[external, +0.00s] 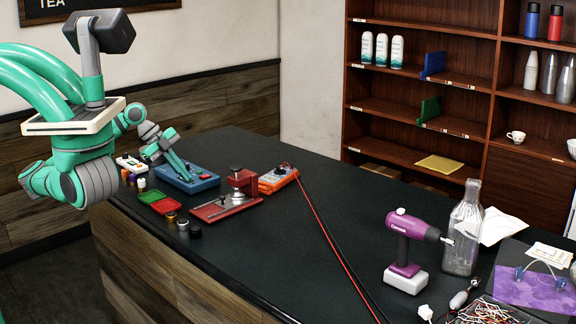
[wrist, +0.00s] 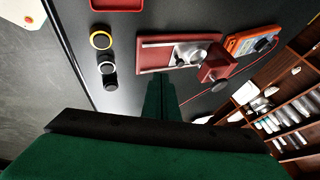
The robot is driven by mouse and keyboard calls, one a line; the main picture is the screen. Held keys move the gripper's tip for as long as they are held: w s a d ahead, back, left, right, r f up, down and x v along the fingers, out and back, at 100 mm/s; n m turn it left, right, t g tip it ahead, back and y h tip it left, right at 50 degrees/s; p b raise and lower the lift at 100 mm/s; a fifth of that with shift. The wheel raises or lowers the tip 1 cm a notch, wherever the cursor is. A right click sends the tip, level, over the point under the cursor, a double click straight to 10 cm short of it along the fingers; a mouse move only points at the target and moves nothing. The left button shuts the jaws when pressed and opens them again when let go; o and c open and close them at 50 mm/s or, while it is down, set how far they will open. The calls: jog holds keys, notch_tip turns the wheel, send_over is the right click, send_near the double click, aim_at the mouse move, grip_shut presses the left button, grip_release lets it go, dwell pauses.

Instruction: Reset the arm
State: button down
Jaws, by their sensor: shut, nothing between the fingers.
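My teal arm reaches in from the left of the external view. My gripper (external: 180,168) points down over the blue device (external: 190,180) at the left end of the dark counter (external: 290,235); I cannot tell whether it touches the device. In the wrist view, the dark green fingers of my gripper (wrist: 160,84) are together with nothing between them.
A red press (external: 225,205) and an orange multimeter (external: 278,180) lie right of my gripper. Several small round collars (external: 182,225) and red and green trays (external: 160,202) sit near the front edge. A purple drill (external: 408,250) and a glass bottle (external: 463,235) stand far right.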

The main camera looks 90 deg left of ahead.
jog(key=shift+s+r, duration=0.25)
jog(key=shift+r, duration=0.1)
dwell(0.4)
jog(key=w+a+f+n+t+y, duration=0.2)
jog(key=w+a+f+n+y, duration=0.15)
jog(key=w, duration=0.35)
jog(key=w+d+r+n+t+y, duration=0.2)
jog(key=w+d+r+t+y, duration=0.15)
jog(key=w+t, duration=0.2)
jog(key=w+d+r+n+t+h, duration=0.15)
jog(key=d+t, duration=0.25)
jog(key=d, duration=0.6)
jog(key=w+d+r+n+t+h, duration=0.1)
jog(key=w+d+n+t+h, duration=0.15)
jog(key=d, duration=0.65)
jog(key=w+d+r+n+t+h, duration=0.1)
jog(key=d+t+h, duration=0.25)
jog(key=d, duration=0.65)
jog(key=s+d+f+g, duration=0.3)
jog(key=s+d+f, duration=0.1)
jog(key=f, duration=0.4)
jog(key=s+d+f+g, duration=0.3)
jog(key=s+d+f, duration=0.2)
jog(key=f, duration=0.3)
jog(key=s+d+f+g, duration=0.3)
jog(key=s+d+f, duration=0.2)
jog(key=f, duration=0.3)
jog(key=shift+d+f+m+y, duration=0.15)
jog(key=shift+f+m+y, duration=0.15)
jog(key=shift+m+y, duration=0.15)
